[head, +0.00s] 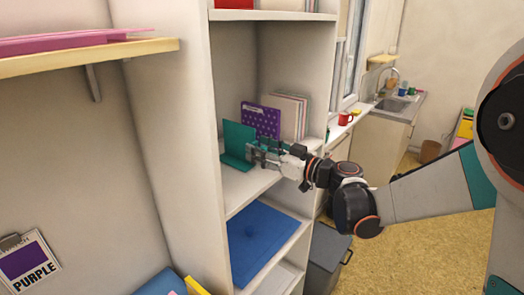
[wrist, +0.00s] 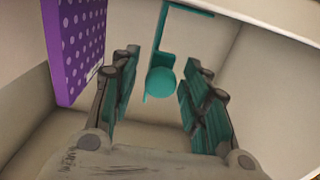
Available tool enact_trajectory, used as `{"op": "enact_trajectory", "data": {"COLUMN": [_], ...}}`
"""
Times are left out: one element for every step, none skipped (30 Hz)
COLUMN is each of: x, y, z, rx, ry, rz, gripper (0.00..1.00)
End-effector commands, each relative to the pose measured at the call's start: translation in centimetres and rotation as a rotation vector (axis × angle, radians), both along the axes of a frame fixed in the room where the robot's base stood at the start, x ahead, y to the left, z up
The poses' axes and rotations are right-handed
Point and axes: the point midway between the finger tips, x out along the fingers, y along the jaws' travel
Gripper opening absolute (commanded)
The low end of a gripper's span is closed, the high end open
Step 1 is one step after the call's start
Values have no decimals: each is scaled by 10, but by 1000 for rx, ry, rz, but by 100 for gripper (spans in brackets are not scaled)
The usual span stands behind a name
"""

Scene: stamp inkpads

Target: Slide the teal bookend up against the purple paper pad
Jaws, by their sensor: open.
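The teal bookend (head: 236,141) stands upright on the middle shelf of the bookcase. The purple paper pad (head: 261,120), with pale dots, stands behind it and to its right. In the wrist view the bookend (wrist: 180,22) shows nearly edge-on, with a round teal knob (wrist: 160,82) between my fingers. The pad (wrist: 78,45) is at the upper left there, with a visible gap between it and the bookend. My gripper (head: 256,153) is open at the bookend, its fingers (wrist: 158,74) on either side of the knob. I cannot tell whether they touch it.
Pale folders or pads (head: 293,113) stand right of the purple pad. The bookcase's left side wall (head: 180,120) and the shelf above bound the space. A lower shelf holds a blue flat item (head: 260,238). A card reading PURPLE (head: 27,263) hangs at lower left.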

Motion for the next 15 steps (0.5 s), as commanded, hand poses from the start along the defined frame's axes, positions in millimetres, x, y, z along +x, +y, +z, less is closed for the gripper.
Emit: {"op": "enact_trajectory", "data": {"x": [0,0,0,0,0,0,0,0,0,0,0,1,2,4,9], "y": [0,0,0,0,0,0,0,0,0,0,0,-1,-2,-4,-7], "z": [0,0,0,0,0,0,0,0,0,0,0,0,0,0,-1], "rx": [0,0,0,0,0,0,0,0,0,0,0,0,0,0,0], "ry": [0,0,0,0,0,0,0,0,0,0,0,0,0,0,0], "rz": [0,0,0,0,0,0,0,0,0,0,0,0,-1,-1,-2], "gripper": [42,36,27,20,13,4,0,0,0,0,0,0,0,0,0]}}
